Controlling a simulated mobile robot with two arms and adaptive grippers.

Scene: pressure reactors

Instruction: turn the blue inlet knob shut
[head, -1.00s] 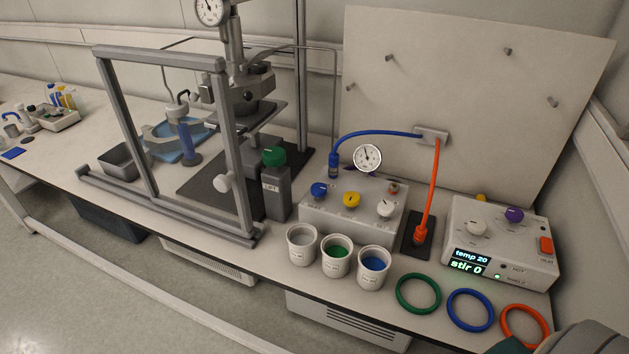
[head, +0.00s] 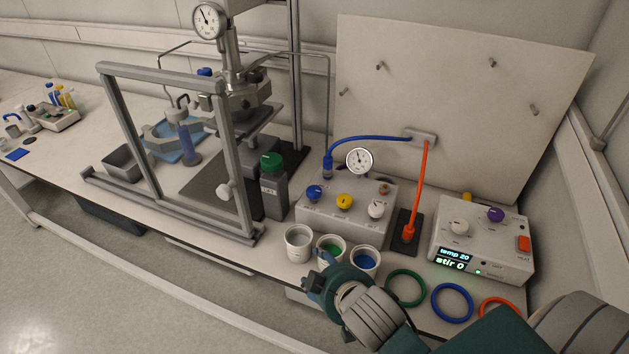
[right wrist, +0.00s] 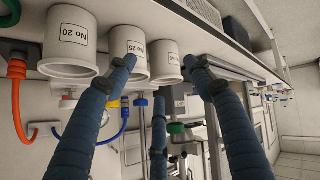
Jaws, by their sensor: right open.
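The blue inlet knob (head: 314,193) is at the left of the top face of a white valve box (head: 343,222), with a yellow knob (head: 344,201) and a white knob (head: 376,208) to its right. My right gripper (head: 318,284) is in front of the cups at the bench's front edge, below and apart from the blue knob. My left gripper is not in view.
Three cups, white (head: 299,242), green-filled (head: 330,249) and blue-filled (head: 364,261), stand between my right gripper and the box. A dial gauge (head: 359,161) and blue hose (head: 372,138) rise behind the knobs.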

